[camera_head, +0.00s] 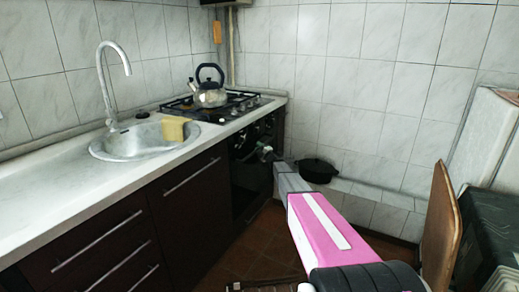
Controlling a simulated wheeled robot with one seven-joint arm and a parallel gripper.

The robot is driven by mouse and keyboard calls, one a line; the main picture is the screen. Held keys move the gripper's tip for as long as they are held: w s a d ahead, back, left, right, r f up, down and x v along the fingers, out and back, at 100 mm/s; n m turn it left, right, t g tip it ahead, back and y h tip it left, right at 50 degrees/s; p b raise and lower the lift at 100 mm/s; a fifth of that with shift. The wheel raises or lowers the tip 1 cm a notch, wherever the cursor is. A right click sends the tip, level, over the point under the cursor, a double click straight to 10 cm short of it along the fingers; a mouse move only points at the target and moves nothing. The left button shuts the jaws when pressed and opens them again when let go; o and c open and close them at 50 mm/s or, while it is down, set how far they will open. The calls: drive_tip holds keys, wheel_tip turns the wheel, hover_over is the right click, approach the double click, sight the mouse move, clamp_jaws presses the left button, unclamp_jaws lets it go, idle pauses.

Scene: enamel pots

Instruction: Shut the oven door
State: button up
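The oven (248,182) is built into the dark counter front under the gas stove (224,106). Its black door looks close to upright. I cannot tell whether it is fully shut or slightly ajar. My pink and grey arm reaches from the lower right toward the oven. My gripper (266,152) is at the upper part of the oven front, near its right side. It is small and dark in this view, so I cannot tell whether its fingers are open, or whether it touches the door. The arm hides part of the area right of the oven.
A kettle (210,92) stands on the stove. The sink (145,140) with a yellow sponge (174,129) is to its left. A black pot (317,170) sits on a low ledge by the back wall. A brown board (440,230) stands at right. Some tiled floor (262,248) is clear before the oven.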

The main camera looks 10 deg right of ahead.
drive_tip(key=shift+w+a+f, duration=0.1)
drive_tip(key=shift+a+f, duration=0.1)
drive_tip(key=v, duration=1.1)
drive_tip(key=shift+r, duration=0.2)
drive_tip(key=shift+d, duration=0.1)
drive_tip(key=s+d+f+m+g+h, duration=0.2)
drive_tip(key=s+m+g+h, duration=0.2)
drive_tip(key=s+m+h, duration=0.5)
drive_tip(key=s+d+f+m+g+h, duration=0.2)
drive_tip(key=s+m+g+h, duration=0.15)
drive_tip(key=s+m, duration=0.7)
drive_tip(key=s+a+m+g, duration=0.1)
drive_tip(key=s+a+g, duration=0.1)
drive_tip(key=s, duration=0.8)
drive_tip(key=s+a+m+g+y, duration=0.1)
drive_tip(key=s+g, duration=0.4)
drive_tip(key=s, duration=0.6)
drive_tip(key=s+a+m+g, duration=0.1)
drive_tip(key=s+a+g, duration=0.2)
drive_tip(key=s, duration=0.7)
drive_tip(key=shift+s+a+f+y, duration=0.2)
drive_tip(key=shift+a+f+y, duration=0.05)
drive_tip(key=shift+f+y, duration=0.1)
drive_tip(key=shift+g, duration=0.25)
